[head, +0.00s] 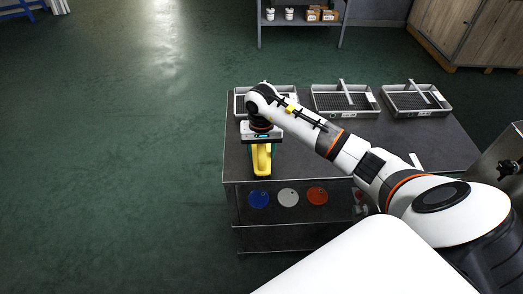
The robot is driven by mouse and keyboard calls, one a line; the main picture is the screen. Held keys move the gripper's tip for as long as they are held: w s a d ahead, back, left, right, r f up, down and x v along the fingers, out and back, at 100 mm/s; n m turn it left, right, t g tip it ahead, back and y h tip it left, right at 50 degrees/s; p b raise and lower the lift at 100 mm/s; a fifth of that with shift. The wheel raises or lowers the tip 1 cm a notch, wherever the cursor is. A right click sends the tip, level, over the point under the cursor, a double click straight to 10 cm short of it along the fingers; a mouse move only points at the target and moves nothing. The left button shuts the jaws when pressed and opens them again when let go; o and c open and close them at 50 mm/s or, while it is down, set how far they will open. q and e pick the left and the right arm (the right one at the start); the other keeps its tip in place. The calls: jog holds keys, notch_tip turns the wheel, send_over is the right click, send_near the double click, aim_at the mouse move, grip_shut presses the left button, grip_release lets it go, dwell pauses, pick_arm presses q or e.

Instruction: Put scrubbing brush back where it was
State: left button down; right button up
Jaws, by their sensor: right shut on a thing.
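My right arm reaches in from the right over the dark table (350,155). Its gripper (261,145) points down above the table's left front part. The gripper is shut on a yellow thing with dark parts, which I take to be the scrubbing brush (262,163). Its bristles cannot be made out. The brush is near the front left edge of the table; whether it touches the top cannot be told. My left gripper is not in view.
Three grey trays with upright handles stand along the table's back: left (240,104), middle (345,113), right (418,112). My arm partly hides the left one. Blue (259,199), white (288,197) and red (317,196) discs show below the front edge. The floor left is clear.

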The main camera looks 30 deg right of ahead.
jog(key=shift+f, duration=0.35)
jog(key=shift+f+b, duration=0.2)
jog(key=shift+b, duration=0.1)
jog(key=o, duration=1)
jog(key=shift+c, duration=0.2)
jog(key=shift+r, duration=0.1)
